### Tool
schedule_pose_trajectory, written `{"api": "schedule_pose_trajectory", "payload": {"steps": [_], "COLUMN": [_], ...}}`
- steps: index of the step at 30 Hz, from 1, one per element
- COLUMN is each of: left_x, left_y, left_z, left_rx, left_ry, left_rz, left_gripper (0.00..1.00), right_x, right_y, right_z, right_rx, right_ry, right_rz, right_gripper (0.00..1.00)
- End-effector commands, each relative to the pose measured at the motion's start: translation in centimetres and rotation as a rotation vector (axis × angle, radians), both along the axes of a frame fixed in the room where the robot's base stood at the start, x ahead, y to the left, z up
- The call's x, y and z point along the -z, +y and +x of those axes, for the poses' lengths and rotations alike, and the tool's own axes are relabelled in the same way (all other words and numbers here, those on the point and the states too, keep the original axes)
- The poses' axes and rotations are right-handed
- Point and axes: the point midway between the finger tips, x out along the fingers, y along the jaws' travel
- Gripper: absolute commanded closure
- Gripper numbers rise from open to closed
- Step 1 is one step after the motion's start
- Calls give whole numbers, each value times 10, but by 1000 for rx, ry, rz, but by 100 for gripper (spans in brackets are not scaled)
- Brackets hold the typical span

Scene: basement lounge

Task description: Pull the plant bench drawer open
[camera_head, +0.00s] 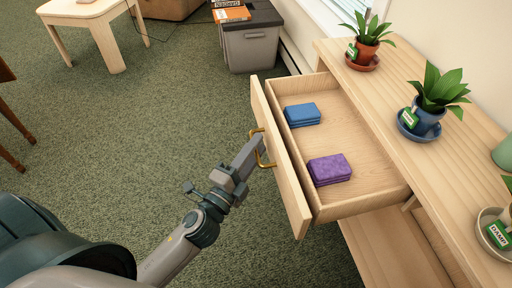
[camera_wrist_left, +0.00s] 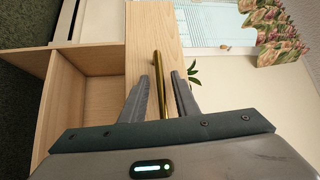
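The plant bench (camera_head: 385,85) is pale wood, at the right in the head view. Its drawer (camera_head: 375,165) stands well out from the bench, with its inside in view. A blue folded cloth-like stack (camera_head: 302,115) and a purple one (camera_head: 329,170) lie in it. A brass handle (camera_head: 262,158) is on the drawer front (camera_head: 283,172). My left gripper (camera_head: 257,147) is at this handle. In the left wrist view the handle (camera_wrist_left: 160,85) runs between the two fingers of my left gripper (camera_wrist_left: 162,80), with gaps visible on both sides. My right gripper is not in view.
Potted plants on saucers stand on the bench top, one in a terracotta pot (camera_head: 369,50) and one in a blue pot (camera_head: 427,118). A grey bin (camera_head: 250,48) stands beyond the drawer. Green carpet (camera_head: 150,120) left of the drawer is clear.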

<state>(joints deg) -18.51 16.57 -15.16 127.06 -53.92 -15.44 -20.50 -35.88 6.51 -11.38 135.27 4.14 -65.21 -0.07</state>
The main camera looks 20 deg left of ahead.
Motion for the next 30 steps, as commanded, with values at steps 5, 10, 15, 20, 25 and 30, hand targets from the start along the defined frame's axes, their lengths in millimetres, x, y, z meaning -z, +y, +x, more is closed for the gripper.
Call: {"api": "schedule_pose_trajectory", "payload": {"steps": [5,10,15,20,25,30], "left_x": [-1,-1,1,4,8,12], "left_y": [0,0,1,3,7,11], "left_z": [0,-1,-7,-22,-45,-71], "left_rx": [0,-1,-2,-1,-2,-2], "left_ry": [-1,-1,-1,1,2,2], "left_rz": [0,0,-1,-3,-2,-3], "left_gripper": [72,72,72,72,72,72], "right_x": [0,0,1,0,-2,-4], "right_y": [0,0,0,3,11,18], "right_z": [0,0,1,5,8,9], "right_rx": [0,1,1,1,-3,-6], "right_ry": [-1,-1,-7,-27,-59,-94], "right_rz": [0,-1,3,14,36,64], "right_gripper": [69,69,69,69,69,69]}}
